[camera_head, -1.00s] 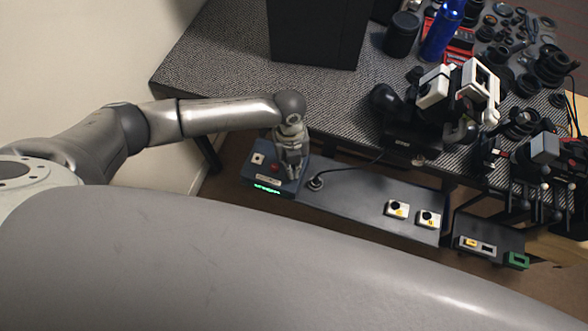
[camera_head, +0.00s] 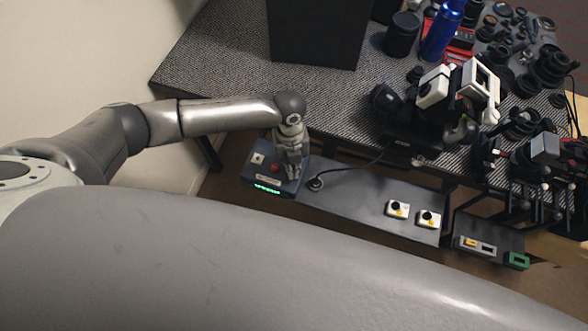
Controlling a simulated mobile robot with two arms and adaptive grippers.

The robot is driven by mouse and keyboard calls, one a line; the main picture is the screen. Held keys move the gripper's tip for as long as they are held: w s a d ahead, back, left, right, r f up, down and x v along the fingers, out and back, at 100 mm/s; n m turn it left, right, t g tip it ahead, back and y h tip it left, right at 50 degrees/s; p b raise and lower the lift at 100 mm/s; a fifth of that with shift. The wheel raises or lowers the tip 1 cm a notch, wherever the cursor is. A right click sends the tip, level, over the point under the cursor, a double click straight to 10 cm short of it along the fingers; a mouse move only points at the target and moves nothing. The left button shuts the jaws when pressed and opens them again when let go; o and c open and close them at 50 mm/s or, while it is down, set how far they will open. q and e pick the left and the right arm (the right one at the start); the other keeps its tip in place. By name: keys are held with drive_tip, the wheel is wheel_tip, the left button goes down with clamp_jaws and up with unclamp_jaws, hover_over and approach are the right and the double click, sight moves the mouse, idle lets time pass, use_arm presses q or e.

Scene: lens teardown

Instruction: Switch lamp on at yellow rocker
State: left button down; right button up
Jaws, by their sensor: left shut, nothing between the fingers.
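My left gripper (camera_head: 293,174) points down over the right part of a dark control box (camera_head: 250,176). Its fingers are shut and empty; I cannot tell whether they touch the box top. The box carries a pale switch (camera_head: 257,158), a red button (camera_head: 275,168) and a lit green strip (camera_head: 267,189). The gripper hides the part of the box beneath it, and I see no yellow rocker there. Two small white units with yellow marks, a left one (camera_head: 397,209) and a right one (camera_head: 428,219), sit farther right on the dark shelf (camera_head: 350,197). My right gripper is not in view.
A round cable fitting (camera_head: 315,184) lies just right of the gripper, its black cable running to the bench. A tall dark box (camera_head: 318,35), a blue bottle (camera_head: 442,32) and white-and-black equipment (camera_head: 434,92) crowd the bench. The shelf's middle is clear.

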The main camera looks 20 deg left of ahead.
use_arm(q)
drive_tip(key=shift+f+b, duration=0.75)
drive_tip(key=shift+f, duration=0.5)
idle(0.4)
drive_tip(key=shift+r, duration=0.1)
wheel_tip(320, 180, up, 7)
drive_tip(key=p, duration=0.7)
idle(0.3)
